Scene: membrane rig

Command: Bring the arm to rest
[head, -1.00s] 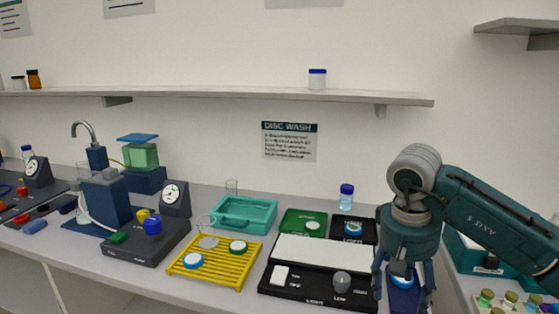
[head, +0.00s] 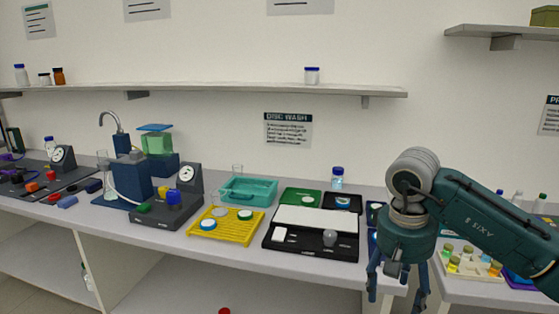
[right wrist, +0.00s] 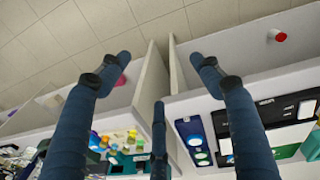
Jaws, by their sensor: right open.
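My right arm (head: 490,225) comes in from the right in the head view. Its gripper (head: 396,290) points down in front of the bench's front edge, with its blue fingers apart and nothing between them. In the right wrist view the gripper (right wrist: 160,62) is also open and empty, over the gap between two benches, with floor beyond. My left gripper is not in view.
The bench (head: 330,264) holds a yellow rack (head: 228,238), a teal tray (head: 262,194) and a black-and-white device (head: 312,245). A second bench (head: 465,294) with a vial rack stands at right. A red object (right wrist: 278,36) lies below.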

